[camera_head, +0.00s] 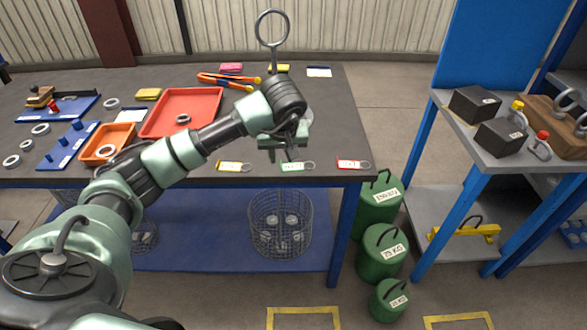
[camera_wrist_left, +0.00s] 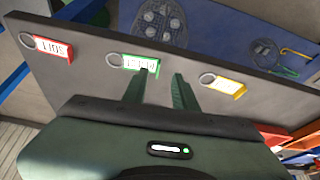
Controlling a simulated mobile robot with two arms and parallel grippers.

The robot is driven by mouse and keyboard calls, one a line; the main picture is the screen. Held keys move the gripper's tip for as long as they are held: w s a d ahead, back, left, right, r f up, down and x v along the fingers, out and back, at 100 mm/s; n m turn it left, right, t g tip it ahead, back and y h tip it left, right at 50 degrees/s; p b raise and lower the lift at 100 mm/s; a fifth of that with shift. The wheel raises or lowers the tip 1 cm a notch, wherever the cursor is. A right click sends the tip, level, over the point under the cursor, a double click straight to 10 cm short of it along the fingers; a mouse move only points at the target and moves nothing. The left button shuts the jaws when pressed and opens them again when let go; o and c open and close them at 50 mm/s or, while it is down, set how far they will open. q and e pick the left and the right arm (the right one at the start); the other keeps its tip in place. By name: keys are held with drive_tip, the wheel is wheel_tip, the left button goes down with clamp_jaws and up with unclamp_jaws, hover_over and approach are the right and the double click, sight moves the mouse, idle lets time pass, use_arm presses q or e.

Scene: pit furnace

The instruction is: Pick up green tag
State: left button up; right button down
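The green tag (camera_head: 297,167) lies flat near the front edge of the dark table top, between a yellow tag (camera_head: 233,167) and a red tag (camera_head: 352,164). It has a white label and a metal ring at its right in the head view. My left gripper (camera_head: 289,156) points down just over it. In the left wrist view, the gripper's two fingers (camera_wrist_left: 163,74) stand apart with nothing between them. One fingertip overlaps the edge of the green tag (camera_wrist_left: 138,62) there; I cannot tell whether they touch. My right gripper is not in view.
A red tray (camera_head: 213,101) and an orange tray (camera_head: 91,151) sit on the table at left. Green weights (camera_head: 380,252) stand on the floor to the right, beside a shelf unit. A wire basket (camera_head: 281,229) is below the table top.

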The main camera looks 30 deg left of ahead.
sight(282, 169)
use_arm(q)
drive_tip(key=p+x, duration=0.1)
drive_tip(key=x, duration=0.6)
drive_tip(key=shift+p, duration=0.3)
clamp_jaws()
